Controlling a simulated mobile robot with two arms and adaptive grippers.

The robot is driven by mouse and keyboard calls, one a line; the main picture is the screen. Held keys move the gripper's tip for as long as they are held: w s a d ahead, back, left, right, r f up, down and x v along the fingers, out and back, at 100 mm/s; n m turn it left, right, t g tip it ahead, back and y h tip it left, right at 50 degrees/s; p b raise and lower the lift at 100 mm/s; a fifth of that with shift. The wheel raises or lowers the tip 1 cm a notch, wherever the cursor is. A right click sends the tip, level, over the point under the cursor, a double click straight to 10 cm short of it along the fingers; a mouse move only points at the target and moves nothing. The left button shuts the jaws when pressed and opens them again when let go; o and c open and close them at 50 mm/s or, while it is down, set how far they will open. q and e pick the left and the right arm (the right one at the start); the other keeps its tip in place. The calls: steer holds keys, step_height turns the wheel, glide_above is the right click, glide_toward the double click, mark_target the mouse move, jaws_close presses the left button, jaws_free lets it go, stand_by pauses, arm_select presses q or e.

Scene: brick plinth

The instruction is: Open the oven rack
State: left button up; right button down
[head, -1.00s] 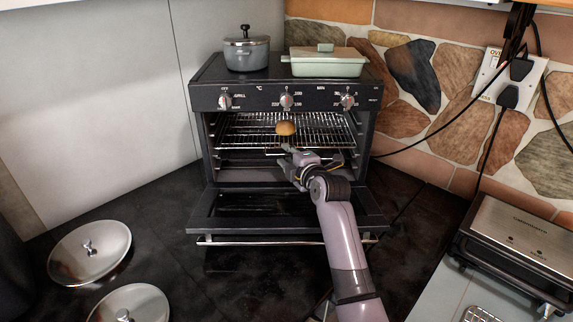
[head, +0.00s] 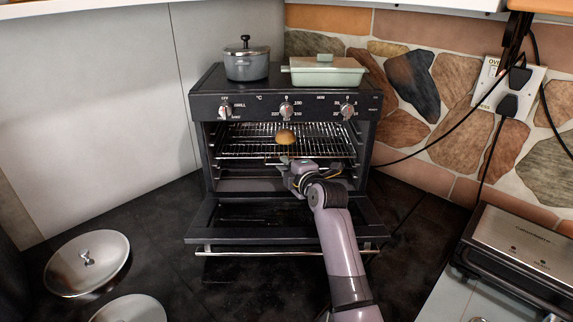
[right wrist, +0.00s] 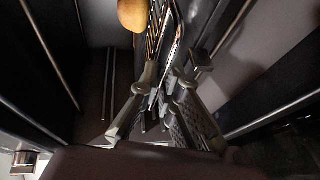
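The black toaster oven (head: 285,88) stands with its door (head: 286,228) folded down. Its wire rack (head: 240,148) is inside the cavity, with a round brown bun (head: 285,137) on it. My right gripper (head: 309,167) is just in front of the rack's front edge, low in the oven opening, and looks open. In the right wrist view its fingers (right wrist: 164,98) point at the rack's front edge (right wrist: 176,45), with the bun (right wrist: 132,13) at the top. I cannot tell whether the fingers touch the rack. My left gripper is out of view.
A grey pot (head: 246,63) and a pale green lidded dish (head: 325,71) sit on the oven. Metal lids (head: 87,263) lie on the dark counter at the left. A grill appliance (head: 520,250) stands at the right. Cables hang from the wall outlet (head: 508,90).

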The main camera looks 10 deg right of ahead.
steer(key=shift+s, duration=0.1)
stand_by(0.5)
steer(key=shift+s+p, duration=0.3)
steer(key=shift+p, duration=0.05)
steer(key=s+a+p, duration=0.1)
steer(key=s+p, duration=0.1)
steer(key=s, duration=0.2)
steer(key=s+a+p, duration=0.1)
steer(key=s+p, duration=0.1)
steer(key=s, duration=0.3)
steer(key=s+a+p, duration=0.1)
steer(key=s+p, duration=0.2)
steer(key=s, duration=0.1)
steer(key=shift+s, duration=0.4)
steer(key=c, duration=1.8)
jaws_free()
